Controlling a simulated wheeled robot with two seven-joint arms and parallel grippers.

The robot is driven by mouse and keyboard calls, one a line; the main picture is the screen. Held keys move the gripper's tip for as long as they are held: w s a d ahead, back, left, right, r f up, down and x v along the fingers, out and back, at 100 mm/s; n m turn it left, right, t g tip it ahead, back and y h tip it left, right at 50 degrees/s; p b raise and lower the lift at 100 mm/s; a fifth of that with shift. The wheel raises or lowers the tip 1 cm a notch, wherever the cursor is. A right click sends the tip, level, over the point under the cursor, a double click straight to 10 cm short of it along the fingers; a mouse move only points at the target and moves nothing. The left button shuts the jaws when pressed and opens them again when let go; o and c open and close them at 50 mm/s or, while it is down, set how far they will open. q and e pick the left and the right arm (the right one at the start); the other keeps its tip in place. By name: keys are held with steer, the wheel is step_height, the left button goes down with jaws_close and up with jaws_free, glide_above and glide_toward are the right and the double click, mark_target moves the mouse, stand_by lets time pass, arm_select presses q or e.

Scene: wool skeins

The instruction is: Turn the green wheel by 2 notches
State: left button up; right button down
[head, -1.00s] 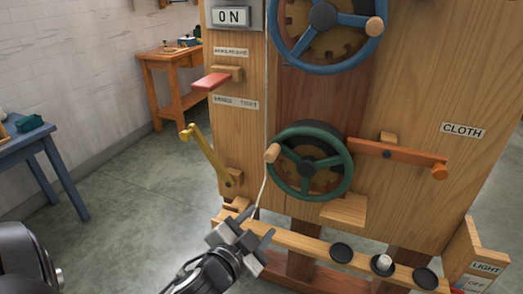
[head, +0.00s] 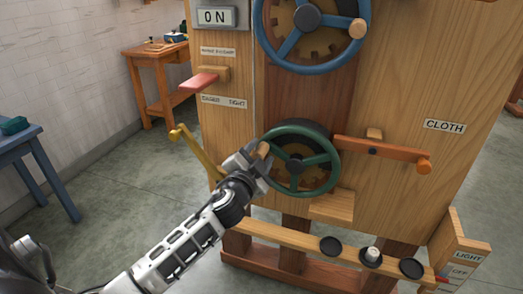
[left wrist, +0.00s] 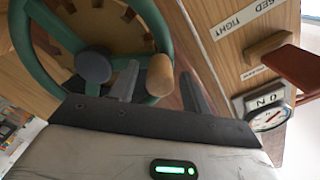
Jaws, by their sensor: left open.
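The green wheel (head: 300,160) is mounted upright low on the front of the wooden machine, with a dark hub and spokes. Its wooden knob (head: 264,149) sits at the wheel's left side. My left gripper (head: 257,160) is at that knob. In the left wrist view the green wheel (left wrist: 150,25) fills the upper left, and the knob (left wrist: 160,75) stands between the two open fingers of my left gripper (left wrist: 158,85). The fingers are apart from each other and not closed on the knob. My right gripper is not in view.
A blue wheel (head: 312,30) is above the green one. An orange lever (head: 385,153) is to its right, a yellow lever (head: 195,150) and a red paddle (head: 200,82) to its left. A low rail with black discs (head: 330,245) runs below.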

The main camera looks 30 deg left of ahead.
arm_select(q)
steer(key=shift+x, duration=0.75)
jaws_close()
steer(key=shift+r, duration=0.1)
